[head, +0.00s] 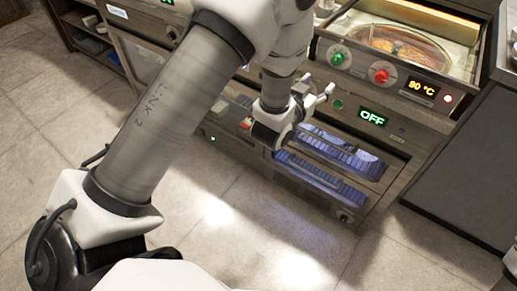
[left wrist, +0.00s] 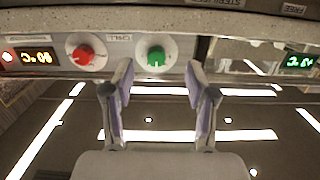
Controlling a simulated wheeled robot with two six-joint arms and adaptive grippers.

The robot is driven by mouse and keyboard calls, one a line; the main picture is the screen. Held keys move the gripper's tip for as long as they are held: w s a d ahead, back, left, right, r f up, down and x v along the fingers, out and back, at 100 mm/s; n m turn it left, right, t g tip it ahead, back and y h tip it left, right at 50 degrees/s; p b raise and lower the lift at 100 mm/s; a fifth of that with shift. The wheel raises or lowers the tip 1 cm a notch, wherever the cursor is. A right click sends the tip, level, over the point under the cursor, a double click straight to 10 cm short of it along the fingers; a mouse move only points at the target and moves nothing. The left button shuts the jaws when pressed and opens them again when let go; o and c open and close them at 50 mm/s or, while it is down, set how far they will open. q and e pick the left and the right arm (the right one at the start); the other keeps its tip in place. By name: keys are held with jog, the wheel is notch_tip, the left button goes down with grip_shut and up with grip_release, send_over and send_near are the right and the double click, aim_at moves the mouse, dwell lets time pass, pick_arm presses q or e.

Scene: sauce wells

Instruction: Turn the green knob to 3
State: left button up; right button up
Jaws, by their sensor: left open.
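The green knob (head: 338,58) sits on a pale round dial on the upper front panel of the warmer, left of the red knob (head: 381,75). In the left wrist view, which is upside down, the green knob (left wrist: 156,55) shows just beyond the fingertips, between their lines. My left gripper (head: 325,93) is open and empty, below the knob in the head view. Its two fingers (left wrist: 160,82) are spread and do not visibly touch the knob. The dial marks are too small to read. My right gripper is not in view.
The red knob (left wrist: 86,51) is close beside the green one. A display reads 90 °C (head: 421,87). A lower panel has another small green knob (head: 338,105) and an OFF display (head: 372,117). Lit racks (head: 335,150) are below. The floor (head: 220,220) in front is clear.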

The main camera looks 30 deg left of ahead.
pick_arm(q)
jog(key=s+a+f+g+p, duration=0.1)
jog(key=s+f+g+p, duration=0.4)
jog(key=s, duration=0.5)
jog(key=s+a+f+g+p, duration=0.2)
jog(key=s+f+g+p, duration=0.4)
jog(key=s, duration=0.5)
jog(key=shift+a+f+n+p, duration=0.2)
jog(key=shift+n+p, duration=0.2)
jog(key=shift+p, duration=0.55)
jog(key=shift+s, duration=0.1)
